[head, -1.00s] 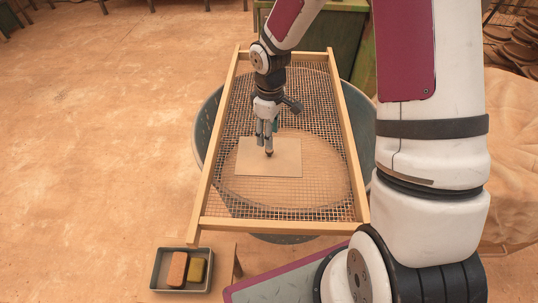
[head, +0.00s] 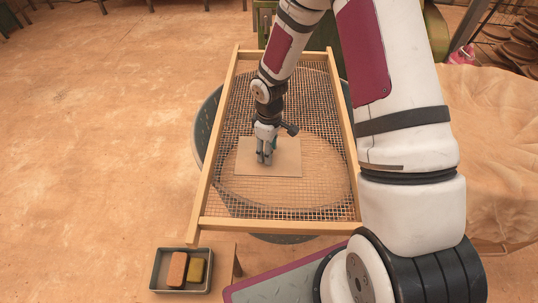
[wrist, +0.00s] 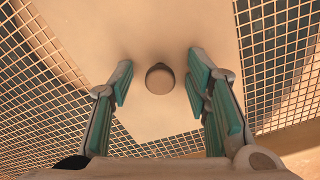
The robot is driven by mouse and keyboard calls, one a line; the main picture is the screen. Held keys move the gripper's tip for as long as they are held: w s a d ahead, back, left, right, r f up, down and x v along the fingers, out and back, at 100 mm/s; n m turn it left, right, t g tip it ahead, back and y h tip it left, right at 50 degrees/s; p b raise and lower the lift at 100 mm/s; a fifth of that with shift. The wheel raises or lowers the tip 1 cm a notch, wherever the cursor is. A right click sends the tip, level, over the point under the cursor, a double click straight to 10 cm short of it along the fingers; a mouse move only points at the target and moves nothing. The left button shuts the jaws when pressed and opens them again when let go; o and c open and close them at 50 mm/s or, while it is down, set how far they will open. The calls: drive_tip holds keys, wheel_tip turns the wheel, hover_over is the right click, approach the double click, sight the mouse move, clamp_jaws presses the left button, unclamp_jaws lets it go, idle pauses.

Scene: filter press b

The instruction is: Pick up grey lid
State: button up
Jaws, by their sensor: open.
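The grey lid (head: 287,163) is a flat, rectangular plate, looking beige in this light. It lies on the wire mesh of a wooden-framed screen (head: 237,211). In the wrist view the lid (wrist: 150,119) has a round, dark-sided knob (wrist: 160,79) near its middle. My gripper (head: 264,161) points down over the lid and hides the knob in the head view. In the wrist view my gripper (wrist: 160,82) is open, with its teal-padded fingers on either side of the knob and a gap on each side. Its height above the plate is hard to tell.
The screen rests over a round grey tub (head: 205,130). In front, a dark tray (head: 160,284) holds a reddish-brown block (head: 177,270) and an olive block (head: 196,270). A cloth-like tan cover (head: 503,150) is at the right. Open floor lies to the left.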

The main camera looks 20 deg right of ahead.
clamp_jaws()
